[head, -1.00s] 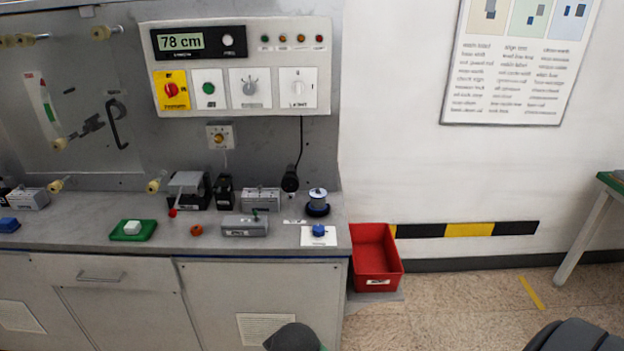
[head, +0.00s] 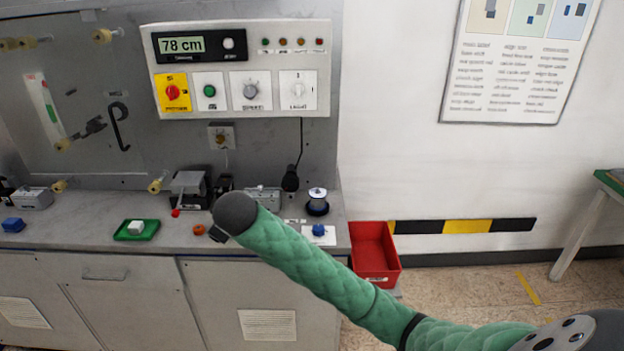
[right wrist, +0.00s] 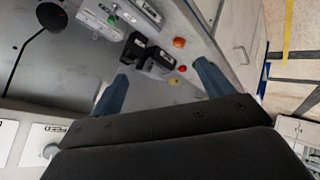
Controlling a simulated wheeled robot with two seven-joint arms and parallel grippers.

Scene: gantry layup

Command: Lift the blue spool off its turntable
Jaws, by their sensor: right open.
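A small spool with a pale top and dark blue lower part (head: 317,206) stands upright near the right end of the grey bench; its turntable cannot be told apart from it at this size. A smaller blue piece (head: 319,229) sits on a white card in front of it. My right arm reaches in from the lower right, its dark end over the bench, left of the spool. In the right wrist view my right gripper (right wrist: 158,88) is open, its two blue fingers wide apart with nothing held. I cannot make out the spool there. My left gripper is out of view.
Black fixtures (right wrist: 133,48), an orange piece (right wrist: 179,42) and a red knob (right wrist: 182,68) lie beyond the right fingers. A red bin (head: 374,252) stands right of the bench. A control panel (head: 240,68) is above.

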